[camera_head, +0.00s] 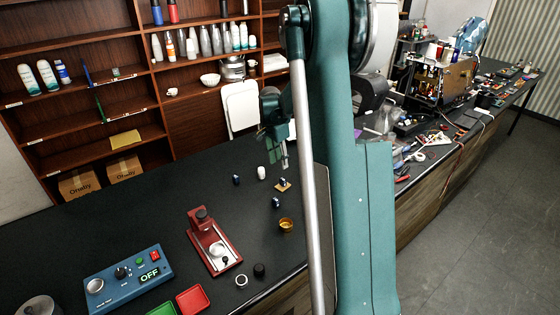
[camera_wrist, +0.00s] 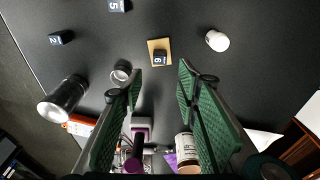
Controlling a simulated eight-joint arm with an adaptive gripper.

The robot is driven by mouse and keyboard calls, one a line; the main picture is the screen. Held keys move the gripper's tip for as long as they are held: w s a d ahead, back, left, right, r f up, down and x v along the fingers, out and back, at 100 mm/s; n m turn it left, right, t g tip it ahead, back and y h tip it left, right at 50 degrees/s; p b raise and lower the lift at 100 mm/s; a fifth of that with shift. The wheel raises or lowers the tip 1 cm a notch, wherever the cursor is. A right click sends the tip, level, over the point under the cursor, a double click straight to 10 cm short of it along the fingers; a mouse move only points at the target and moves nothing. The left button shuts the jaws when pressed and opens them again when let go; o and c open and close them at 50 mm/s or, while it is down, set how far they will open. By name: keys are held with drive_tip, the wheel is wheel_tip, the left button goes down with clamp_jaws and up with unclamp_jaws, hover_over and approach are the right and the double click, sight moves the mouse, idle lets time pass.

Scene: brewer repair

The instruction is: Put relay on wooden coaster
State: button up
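A small square wooden coaster (camera_head: 286,188) lies on the black worktop below my gripper (camera_head: 283,163); it also shows in the wrist view (camera_wrist: 153,44). A small dark block with a white "6" label (camera_wrist: 161,56) rests on the coaster and fits the relay; it looks upright. My gripper (camera_wrist: 160,67) has its two green-padded fingers spread apart, with nothing between them, above the coaster and block. Similar dark blocks labelled "5" (camera_wrist: 116,6) and "2" (camera_wrist: 60,38) stand apart on the worktop.
A white cylinder (camera_wrist: 217,41) stands near the coaster. A brass-coloured cup (camera_head: 287,225), a red press-like device (camera_head: 210,240) and a blue control box reading OFF (camera_head: 125,280) are on the worktop. Clear black surface surrounds the coaster. Shelves (camera_head: 110,75) stand behind.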

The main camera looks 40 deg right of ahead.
drive_tip(key=shift+r, duration=0.1)
drive_tip(key=s+a+r+n+t, duration=0.1)
drive_tip(key=s+a+r+n, duration=0.3)
drive_tip(key=a, duration=0.4)
drive_tip(key=s+a+r+n+t, duration=0.1)
drive_tip(key=s+a+r+n, duration=0.1)
drive_tip(key=s+a+r, duration=0.35)
drive_tip(key=s+a+r+n+t, duration=0.1)
drive_tip(key=s+a+r+n, duration=0.15)
drive_tip(key=a+r, duration=0.5)
drive_tip(key=s+a+f+n+t+y, duration=0.1)
drive_tip(key=s+a+n+t, duration=0.3)
drive_tip(key=s+a+n, duration=0.5)
drive_tip(key=shift+s+a+f+y, duration=0.4)
drive_tip(key=shift+s+a+f, duration=0.15)
drive_tip(key=shift+s+a, duration=5.2)
drive_tip(key=shift+s+d+n, duration=0.25)
drive_tip(key=shift+s+d, duration=0.6)
drive_tip(key=shift+d, duration=0.05)
